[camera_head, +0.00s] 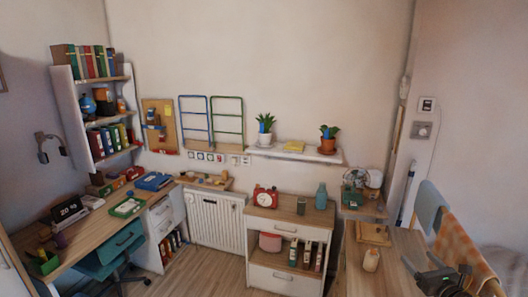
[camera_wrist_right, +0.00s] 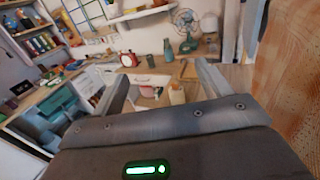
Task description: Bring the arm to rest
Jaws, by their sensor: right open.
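My right gripper (camera_head: 436,268) is at the lower right of the head view, dark and in front of the chair with the orange checked cloth. In the right wrist view its two fingers (camera_wrist_right: 162,80) stand well apart with nothing held between them. My left arm and left gripper do not show in either view.
The orange cloth (camera_head: 448,222) hangs close beside my right gripper, and also fills the right of the wrist view (camera_wrist_right: 285,75). A drawer cabinet (camera_head: 285,279) stands further left. Open floor (camera_head: 208,268) lies near the desk.

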